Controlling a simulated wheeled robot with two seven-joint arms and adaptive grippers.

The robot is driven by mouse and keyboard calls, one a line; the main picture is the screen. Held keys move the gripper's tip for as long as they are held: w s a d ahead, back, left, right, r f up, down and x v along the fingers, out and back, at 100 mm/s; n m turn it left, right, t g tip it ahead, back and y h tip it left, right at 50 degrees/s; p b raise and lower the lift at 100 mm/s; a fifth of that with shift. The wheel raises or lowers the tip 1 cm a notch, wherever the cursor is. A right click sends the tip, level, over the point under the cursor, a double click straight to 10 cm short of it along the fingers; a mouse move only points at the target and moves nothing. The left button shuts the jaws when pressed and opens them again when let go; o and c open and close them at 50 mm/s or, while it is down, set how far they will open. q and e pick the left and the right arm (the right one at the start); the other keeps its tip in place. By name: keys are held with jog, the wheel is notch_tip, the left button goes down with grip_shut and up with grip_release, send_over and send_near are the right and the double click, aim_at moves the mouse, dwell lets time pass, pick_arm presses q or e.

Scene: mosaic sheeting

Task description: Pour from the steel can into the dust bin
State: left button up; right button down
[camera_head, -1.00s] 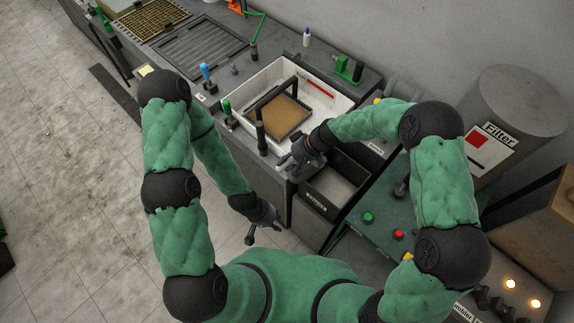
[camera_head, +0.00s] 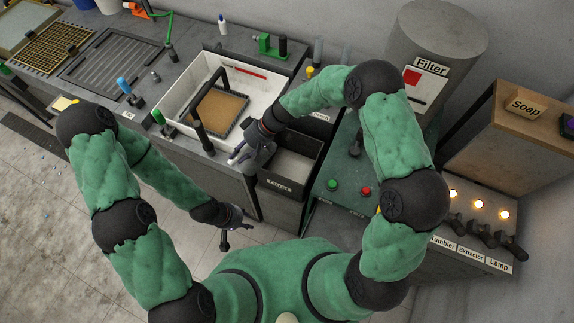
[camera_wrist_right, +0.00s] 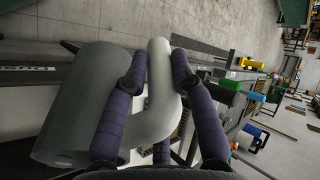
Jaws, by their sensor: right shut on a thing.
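The steel can (camera_wrist_right: 85,105) is a grey cylinder with a thick curved handle (camera_wrist_right: 161,92) in the right wrist view. My right gripper (camera_wrist_right: 155,75) has its dark fingers closed around that handle. In the head view my right gripper (camera_head: 250,150) is at the left rim of the dust bin, and little of the can shows. The dust bin (camera_head: 283,185) is a dark open box with a white label too small to read; I take it for the dust bin. My left gripper (camera_head: 232,222) hangs low in front of the bench, empty, its fingers apart.
A white basin (camera_head: 183,92) with a framed brown sheet (camera_head: 217,108) lies left of the bin. A green panel (camera_head: 335,165) with buttons is at its right. A grey Filter drum (camera_head: 435,45) stands behind. Upright taps line the basin's front edge.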

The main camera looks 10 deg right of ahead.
jog(key=shift+f+b, duration=0.25)
jog(key=shift+b, duration=0.3)
jog(key=shift+w+d+r+g+y+b, duration=0.15)
jog(key=shift+d+r+y+b, duration=0.15)
jog(key=shift+r+y+b, duration=0.45)
jog(key=shift+w+d+r+g+y+b, duration=0.15)
jog(key=shift+d+r+y+b, duration=0.2)
jog(key=shift+b, duration=0.75)
jog(key=shift+w+d+r+g+y+b, duration=0.15)
jog(key=shift+d+r+y+b, duration=0.15)
jog(key=shift+r+y+b, duration=0.45)
dwell(4.8)
